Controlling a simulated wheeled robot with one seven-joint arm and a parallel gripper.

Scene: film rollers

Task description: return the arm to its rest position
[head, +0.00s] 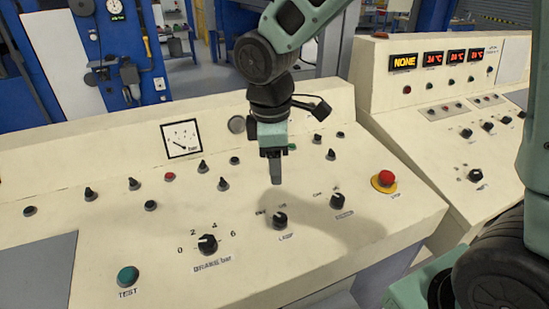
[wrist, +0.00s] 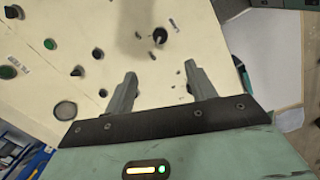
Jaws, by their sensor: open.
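My gripper (head: 276,180) hangs at the end of my green arm, pointing down above the sloped cream control panel (head: 120,155). In the head view it appears just above the lamp knob (head: 280,220), with a shadow on the panel to the right. The wrist view shows its two fingers (wrist: 158,90) apart with nothing between them. Panel surface with small knobs shows beyond the fingertips. I cannot tell the exact height of the fingertips above the panel, but no contact is visible.
The panel carries a brake knob (head: 207,244), a green test button (head: 128,276), a red stop button (head: 385,179) and a bar gauge (head: 181,139). A second console (head: 440,100) with red displays stands at right. Blue cabinets (head: 140,60) stand behind.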

